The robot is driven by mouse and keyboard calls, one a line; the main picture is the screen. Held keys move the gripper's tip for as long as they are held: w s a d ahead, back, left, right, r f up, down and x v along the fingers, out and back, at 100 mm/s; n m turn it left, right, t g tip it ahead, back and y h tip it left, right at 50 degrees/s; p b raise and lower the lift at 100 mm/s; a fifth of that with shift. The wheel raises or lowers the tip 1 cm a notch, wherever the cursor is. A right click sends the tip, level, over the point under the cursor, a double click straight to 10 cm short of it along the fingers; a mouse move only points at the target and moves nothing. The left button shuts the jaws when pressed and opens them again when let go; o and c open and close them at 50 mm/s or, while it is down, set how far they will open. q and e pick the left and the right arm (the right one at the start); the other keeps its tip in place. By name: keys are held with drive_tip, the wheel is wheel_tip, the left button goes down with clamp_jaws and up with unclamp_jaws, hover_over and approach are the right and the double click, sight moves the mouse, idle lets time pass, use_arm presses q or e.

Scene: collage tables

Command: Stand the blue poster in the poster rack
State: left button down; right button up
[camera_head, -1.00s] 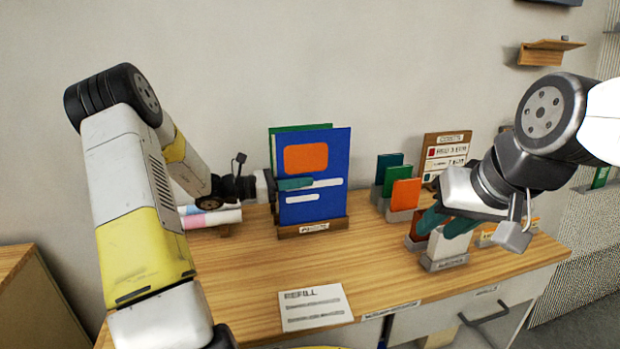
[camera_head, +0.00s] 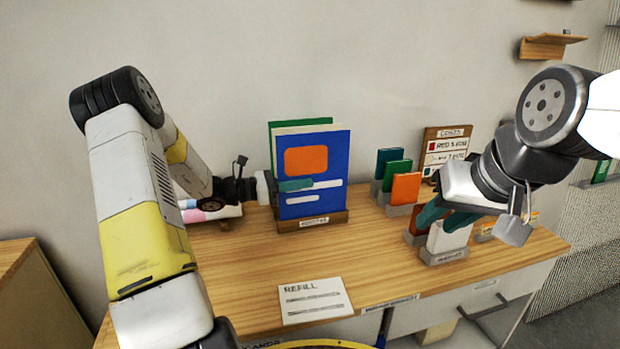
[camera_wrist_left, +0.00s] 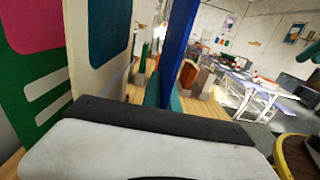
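The blue poster (camera_head: 330,160) has an orange block and white bars. It stands upright in front of a green poster (camera_head: 280,128) and a cream poster (camera_head: 312,126), its lower edge hidden behind the front lip of the wooden poster rack (camera_head: 335,218). My left gripper (camera_head: 296,184) holds its left edge, one teal finger across its front. In the left wrist view the blue poster (camera_wrist_left: 179,40) runs edge-on between the two close fingers. My right gripper (camera_head: 445,217) is open, its fingers spread above a white card (camera_head: 448,238).
A REFILL sheet (camera_head: 315,300) lies at the table front. Pink and white rolls (camera_head: 212,213) lie left of the rack. Coloured cards (camera_head: 405,187) in holders and a sign (camera_head: 446,148) stand at the right. Table space before the rack is clear.

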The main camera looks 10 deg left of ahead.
idle(0.3)
use_arm(q)
drive_tip(key=c, duration=1.6)
unclamp_jaws()
drive_tip(key=shift+o, duration=0.2)
drive_tip(key=v, duration=0.7)
drive_tip(key=shift+a, duration=0.4)
drive_tip(key=shift+s+f, duration=0.1)
drive_tip(key=shift+s, duration=0.05)
